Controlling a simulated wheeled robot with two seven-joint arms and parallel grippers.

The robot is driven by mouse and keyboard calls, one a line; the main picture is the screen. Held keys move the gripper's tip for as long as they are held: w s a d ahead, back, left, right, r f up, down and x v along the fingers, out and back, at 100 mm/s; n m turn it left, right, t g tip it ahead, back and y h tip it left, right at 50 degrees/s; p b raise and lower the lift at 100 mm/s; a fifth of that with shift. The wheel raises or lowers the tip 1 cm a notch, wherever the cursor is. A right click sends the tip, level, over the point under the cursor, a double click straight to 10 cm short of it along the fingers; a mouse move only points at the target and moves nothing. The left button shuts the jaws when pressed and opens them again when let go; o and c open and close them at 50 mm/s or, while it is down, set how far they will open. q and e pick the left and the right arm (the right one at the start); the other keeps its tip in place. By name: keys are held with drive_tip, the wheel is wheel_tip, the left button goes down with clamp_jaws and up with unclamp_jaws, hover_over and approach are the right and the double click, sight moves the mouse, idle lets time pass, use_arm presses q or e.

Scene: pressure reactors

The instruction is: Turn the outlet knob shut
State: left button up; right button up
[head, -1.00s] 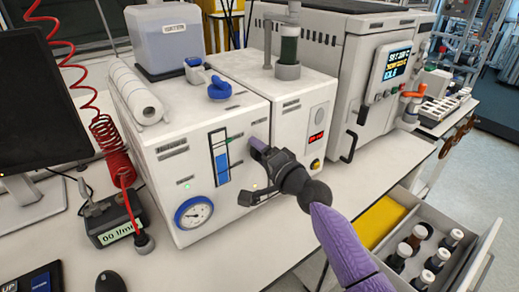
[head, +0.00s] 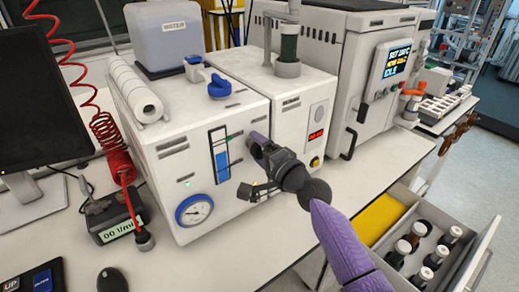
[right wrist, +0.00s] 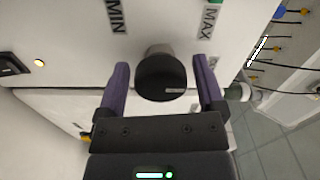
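A black round knob (right wrist: 161,77) sticks out of the white front panel in the right wrist view, between the labels MIN and MAX. My right gripper (right wrist: 162,88) is open, with one purple finger on each side of the knob. Gaps show between the knob and both fingers. In the head view my right gripper (head: 254,166) is at the front of the white box unit (head: 165,125), right of its blue level gauge. There the gripper hides the knob. I cannot read a label that names it the outlet. My left gripper is not in view.
A round pressure gauge (head: 194,210) sits low on the panel. An open drawer (head: 483,245) with several bottles is at the lower right.

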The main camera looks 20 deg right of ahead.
drive_tip(key=shift+o, duration=0.4)
drive_tip(key=shift+s, duration=0.1)
drive_tip(key=p+v, duration=0.1)
drive_tip(key=v, duration=0.8)
drive_tip(key=shift+s+d, duration=0.15)
drive_tip(key=shift+s, duration=0.2)
